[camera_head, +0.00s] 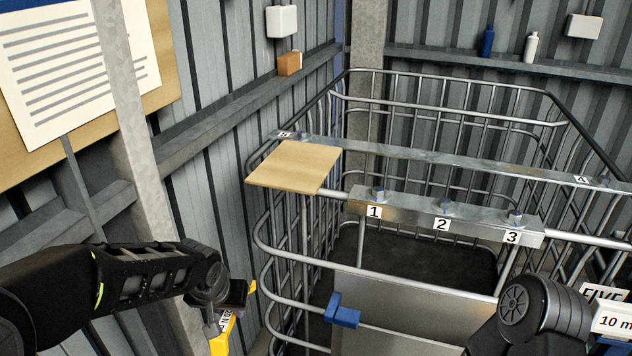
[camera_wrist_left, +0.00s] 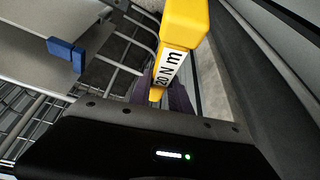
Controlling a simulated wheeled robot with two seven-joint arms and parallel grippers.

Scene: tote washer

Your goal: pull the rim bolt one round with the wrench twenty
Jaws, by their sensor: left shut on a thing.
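The wrench twenty (camera_head: 222,338) is yellow with a white label; in the left wrist view (camera_wrist_left: 187,28) the label reads 20 N m. My left gripper (camera_head: 234,296) is shut on this wrench, low and left of the cage, well apart from bolt one. The gripper's fingers show in the left wrist view (camera_wrist_left: 161,94) around the wrench. My right arm shows at the lower right, but its gripper is out of view.
Bolts two (camera_head: 445,206) and three (camera_head: 515,217) stand along the same block (camera_head: 470,225). A wooden board (camera_head: 294,166) lies on the cage rim left of bolt one. A blue latch (camera_head: 342,311) sits on the front. White labels, one reading FIVE (camera_head: 604,293), are at the right edge.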

